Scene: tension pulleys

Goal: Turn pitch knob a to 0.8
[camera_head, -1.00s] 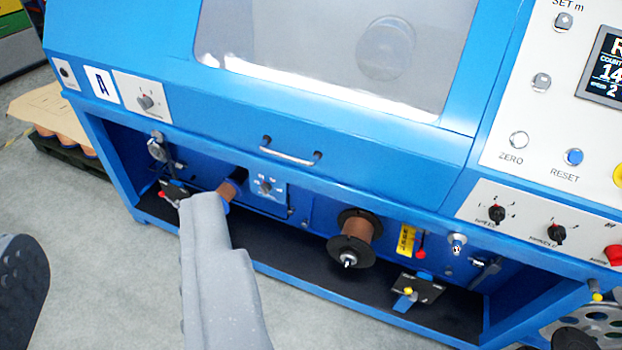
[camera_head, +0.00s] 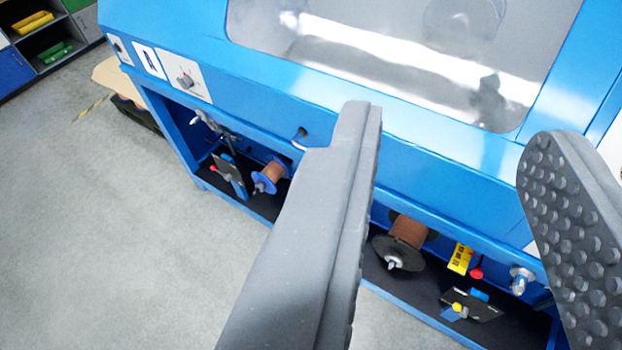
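A small knob (camera_head: 186,80) sits on a white plate on the blue machine's front, upper left, beside a plate marked A. It is small, its scale is unreadable here, and I cannot tell whether it is pitch knob a. My gripper (camera_head: 458,125) is open and empty, with two grey fingers spread wide. The left finger crosses the middle of the view, and the right finger, with a studded pad, is at the right edge. The knob lies well left of both fingers. The central knob plate seen earlier is hidden, apparently behind the left finger.
The blue machine (camera_head: 270,82) fills the view, with a clear window (camera_head: 400,55) on top. Below are a blue-flanged spool (camera_head: 270,176), a copper-coloured spool (camera_head: 405,232) and a yellow label (camera_head: 460,259). Open grey floor (camera_head: 110,220) lies at the left.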

